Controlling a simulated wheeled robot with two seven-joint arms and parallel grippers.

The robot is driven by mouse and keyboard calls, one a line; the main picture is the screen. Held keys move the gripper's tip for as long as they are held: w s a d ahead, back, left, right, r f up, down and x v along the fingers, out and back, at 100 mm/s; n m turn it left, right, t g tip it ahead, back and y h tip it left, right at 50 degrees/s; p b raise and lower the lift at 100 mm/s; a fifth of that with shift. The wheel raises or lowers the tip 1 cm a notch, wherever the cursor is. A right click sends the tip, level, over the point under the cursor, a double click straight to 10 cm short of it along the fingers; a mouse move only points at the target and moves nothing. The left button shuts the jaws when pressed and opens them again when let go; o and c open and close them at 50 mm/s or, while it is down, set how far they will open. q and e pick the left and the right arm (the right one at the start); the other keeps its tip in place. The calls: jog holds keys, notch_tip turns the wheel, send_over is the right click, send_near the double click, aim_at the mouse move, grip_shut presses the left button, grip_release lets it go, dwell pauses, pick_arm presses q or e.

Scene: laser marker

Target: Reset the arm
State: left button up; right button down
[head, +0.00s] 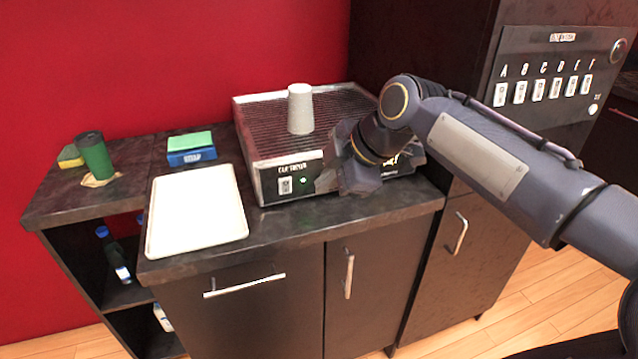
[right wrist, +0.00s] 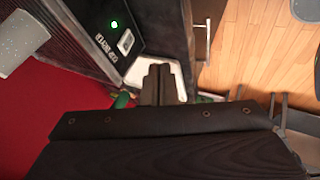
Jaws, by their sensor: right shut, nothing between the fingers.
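A white cup (head: 300,110) stands upside down on the ribbed top. On the machine's front a green light (head: 304,180) is lit beside a white switch (head: 285,185); they also show in the right wrist view. My left gripper is not in view.
A white tray (head: 197,212) lies on the counter left of the machine. A tall cabinet with a labelled switch panel (head: 550,75) stands at the right. Cabinet handles stick out below the counter.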

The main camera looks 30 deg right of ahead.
dwell(0.5)
jog(key=s+a+f+m+p, duration=0.3)
jog(key=s+a+m+p, duration=0.1)
jog(key=s+m, duration=0.4)
jog(key=s+a+f+m+g+y+p, duration=0.1)
jog(key=s+a+f+m+p, duration=0.2)
jog(key=s+m, duration=0.5)
jog(key=shift+a+f+p, duration=0.4)
jog(key=shift+a+p, duration=0.5)
jog(key=shift+p, duration=0.05)
